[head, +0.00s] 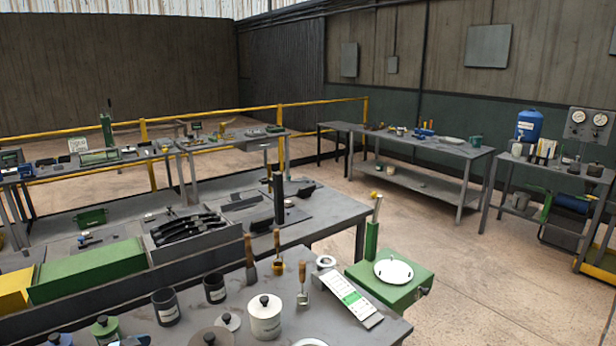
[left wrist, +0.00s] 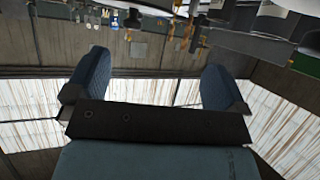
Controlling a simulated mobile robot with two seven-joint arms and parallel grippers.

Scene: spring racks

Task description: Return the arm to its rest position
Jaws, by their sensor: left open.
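My left gripper (left wrist: 155,76) shows in the left wrist view with its two blue-grey fingers wide apart and nothing between them. That view looks upside down, with the bench objects along its top edge and the bright wall or roof panels below. The gripper appears apart from every object, but its exact distance from the bench cannot be told. Neither of my arms shows in the head view. My right gripper is not in any view.
The near bench (head: 385,333) holds a white lidded pot (head: 265,318), dark cups (head: 166,306), wooden-handled tools and a white-and-green card (head: 346,296). A green stand (head: 412,283) is beside it. Open floor (head: 475,270) lies to the right. A yellow rail (head: 330,102) runs behind.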

